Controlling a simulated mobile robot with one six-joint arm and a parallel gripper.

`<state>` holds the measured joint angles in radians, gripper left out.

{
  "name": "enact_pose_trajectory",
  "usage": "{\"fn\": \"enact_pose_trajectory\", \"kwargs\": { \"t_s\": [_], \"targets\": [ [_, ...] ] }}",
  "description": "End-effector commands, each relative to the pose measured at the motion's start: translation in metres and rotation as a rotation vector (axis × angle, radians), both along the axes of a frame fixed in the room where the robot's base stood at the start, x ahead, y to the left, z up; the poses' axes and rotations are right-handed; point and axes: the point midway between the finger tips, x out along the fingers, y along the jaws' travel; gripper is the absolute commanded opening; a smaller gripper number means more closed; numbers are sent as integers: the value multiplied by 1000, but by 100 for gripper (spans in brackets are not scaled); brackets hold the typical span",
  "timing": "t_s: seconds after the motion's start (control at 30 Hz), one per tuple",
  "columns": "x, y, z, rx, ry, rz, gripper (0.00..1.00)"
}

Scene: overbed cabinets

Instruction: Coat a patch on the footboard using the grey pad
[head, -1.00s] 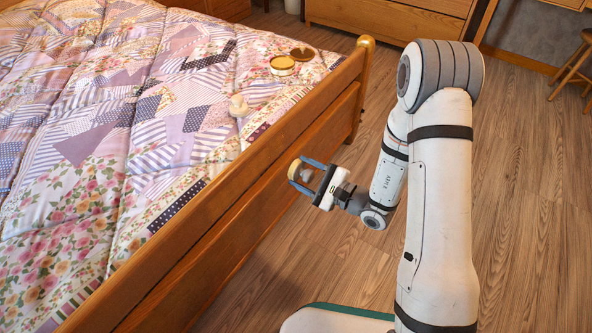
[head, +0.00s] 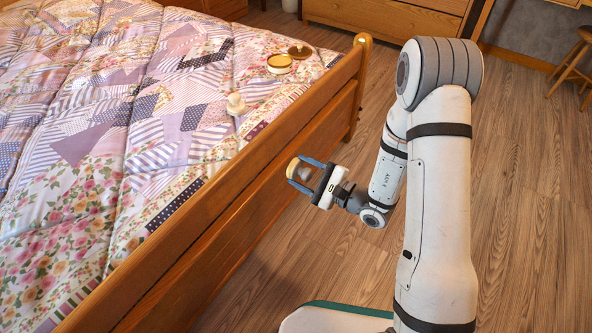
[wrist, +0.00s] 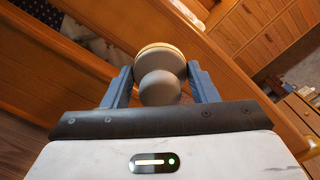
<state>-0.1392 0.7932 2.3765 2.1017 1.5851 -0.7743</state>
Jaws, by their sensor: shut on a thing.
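My gripper (head: 303,174) is shut on a round pad with a grey back and knob and a tan face rim. In the wrist view the grey pad (wrist: 161,88) sits between the two blue fingers, its face turned away from me. The wooden footboard (head: 222,186) runs diagonally across the head view, and its rails (wrist: 98,63) show behind the pad in the wrist view. The pad is close to the footboard's outer side; I cannot tell whether it touches. No coated patch is visible on the wood.
On the patchwork quilt (head: 95,120) lie a pale knobbed pad (head: 236,104), an open tin with a yellowish top (head: 280,64) and a brown round lid (head: 300,50). A dresser (head: 400,20) and a stool (head: 574,60) stand at the back. Floor beside the footboard is clear.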

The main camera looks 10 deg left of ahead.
Motion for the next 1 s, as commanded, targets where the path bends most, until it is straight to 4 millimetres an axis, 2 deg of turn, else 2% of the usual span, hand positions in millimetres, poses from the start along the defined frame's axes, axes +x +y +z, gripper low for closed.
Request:
{"fn": "enact_pose_trajectory", "kwargs": {
  "t_s": [0.5, 0.7, 1.0],
  "targets": [
    [21, 51, 0, 0, -2, 1, 35],
    [25, 61, 0, 0, -1, -2, 35],
    [26, 63, 1, 1, 0, -2, 35]
  ]
}}
